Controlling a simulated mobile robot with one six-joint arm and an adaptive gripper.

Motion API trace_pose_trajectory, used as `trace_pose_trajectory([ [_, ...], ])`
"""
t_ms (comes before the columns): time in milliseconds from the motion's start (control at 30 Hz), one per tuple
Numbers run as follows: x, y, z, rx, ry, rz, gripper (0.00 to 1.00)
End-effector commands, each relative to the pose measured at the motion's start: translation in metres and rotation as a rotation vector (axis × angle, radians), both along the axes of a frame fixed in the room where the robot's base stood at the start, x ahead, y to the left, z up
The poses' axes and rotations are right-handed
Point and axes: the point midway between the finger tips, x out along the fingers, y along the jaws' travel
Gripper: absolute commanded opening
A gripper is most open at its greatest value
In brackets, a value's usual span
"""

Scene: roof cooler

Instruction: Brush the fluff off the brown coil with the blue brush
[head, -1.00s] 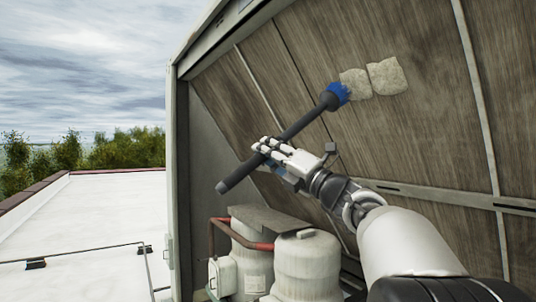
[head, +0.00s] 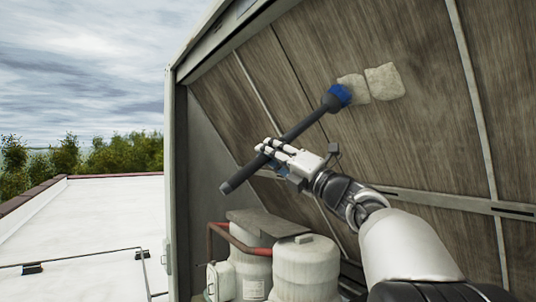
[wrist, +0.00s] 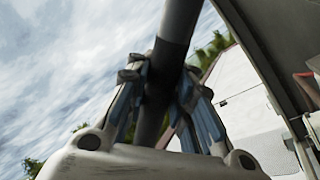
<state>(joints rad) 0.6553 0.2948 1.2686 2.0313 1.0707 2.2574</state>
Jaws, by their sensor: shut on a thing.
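The brown coil (head: 420,140) is a large slanted panel filling the right of the head view. Two pale patches of fluff cling to it high up: a left one (head: 356,87) and a right one (head: 385,81). My gripper (head: 272,152) is shut on the dark handle of the blue brush (head: 338,97). The brush slants up to the right, and its blue bristles are at the left edge of the left patch, seeming to touch it. In the wrist view the fingers (wrist: 165,95) close around the dark handle (wrist: 172,45); the bristles are out of that view.
Two pale cylinders, a left one (head: 250,262) and a right one (head: 306,268), stand below the arm with a red pipe (head: 212,243). A metal frame post (head: 171,180) edges the coil's left. The white roof (head: 90,225) lies open at left.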

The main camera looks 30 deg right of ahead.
Motion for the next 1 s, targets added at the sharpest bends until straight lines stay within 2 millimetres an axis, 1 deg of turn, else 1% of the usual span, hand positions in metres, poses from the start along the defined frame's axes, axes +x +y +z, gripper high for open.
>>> trace_pose_trajectory([
  [1000, 0.001, -0.017, 0.012, -0.001, -0.001, 0.0, 0.0],
])
